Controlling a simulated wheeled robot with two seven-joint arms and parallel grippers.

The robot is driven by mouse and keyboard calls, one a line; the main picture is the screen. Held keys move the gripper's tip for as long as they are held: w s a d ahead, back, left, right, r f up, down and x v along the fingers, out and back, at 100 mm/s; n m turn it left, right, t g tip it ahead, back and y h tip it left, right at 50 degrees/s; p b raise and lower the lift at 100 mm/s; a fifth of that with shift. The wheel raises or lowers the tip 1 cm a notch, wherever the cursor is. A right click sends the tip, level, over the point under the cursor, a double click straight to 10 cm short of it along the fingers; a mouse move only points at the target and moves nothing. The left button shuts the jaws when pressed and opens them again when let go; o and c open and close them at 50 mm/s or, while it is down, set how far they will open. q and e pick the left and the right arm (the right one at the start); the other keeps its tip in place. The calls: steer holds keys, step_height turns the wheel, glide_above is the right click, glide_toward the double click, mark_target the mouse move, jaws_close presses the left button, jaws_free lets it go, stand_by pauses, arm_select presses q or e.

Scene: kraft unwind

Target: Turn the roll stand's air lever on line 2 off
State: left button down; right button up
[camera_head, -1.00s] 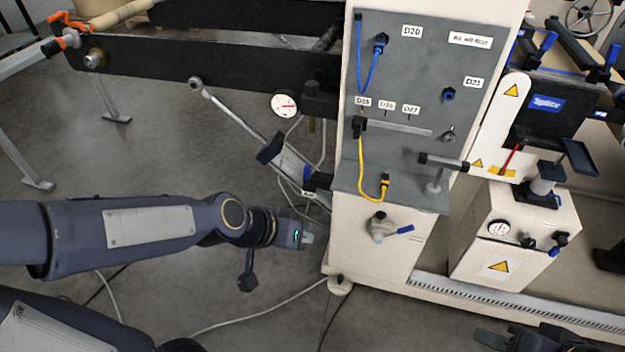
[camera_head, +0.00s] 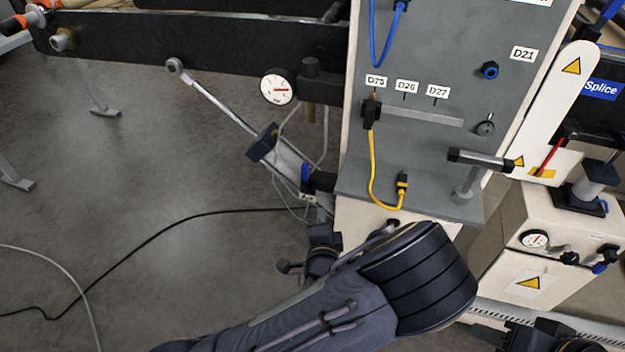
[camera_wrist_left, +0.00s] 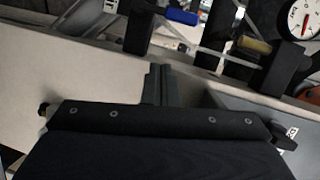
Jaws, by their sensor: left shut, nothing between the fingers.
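A small blue lever (camera_head: 305,173) stands upright on a dark valve at the left side of the grey panel, below the pressure gauge (camera_head: 278,87). A blue handle (camera_wrist_left: 182,16) shows at the top of the left wrist view, beyond my fingers. My left gripper (camera_wrist_left: 160,84) is shut and empty, apart from that handle. In the head view my left arm covers the panel's lower front, and its dark wrist end (camera_head: 322,240) is just below the lever; the fingertips are hard to make out. My right gripper (camera_head: 492,336) is partly in view at the bottom right.
The grey panel (camera_head: 440,60) carries a yellow cable (camera_head: 372,160), a blue cable (camera_head: 382,35) and a protruding black-tipped handle (camera_head: 480,160). A cream box with a gauge (camera_head: 534,239) stands at right. Open floor with loose cables lies left.

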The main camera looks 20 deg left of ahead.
mark_target(307, 178)
arm_select(q)
steer(key=shift+w+d+r+m+t, duration=0.2)
steer(key=shift+w+d+m+t, duration=0.05)
steer(key=shift+m+t, duration=0.3)
steer(key=shift+w+d+r+m+t, duration=0.25)
steer(key=shift+m+t, duration=0.2)
steer(key=shift+m, duration=0.2)
arm_select(e)
steer(key=shift+w+a+f, duration=0.1)
steer(key=shift+w+f, duration=0.3)
steer(key=shift+w, duration=0.05)
arm_select(q)
steer(key=w+a, duration=0.6)
steer(key=w, duration=0.4)
steer(key=shift+b, duration=0.3)
arm_select(e)
steer(key=shift+f, duration=0.1)
arm_select(q)
steer(key=shift+a, duration=0.2)
steer(key=shift+a+n, duration=0.2)
steer(key=shift+n, duration=0.2)
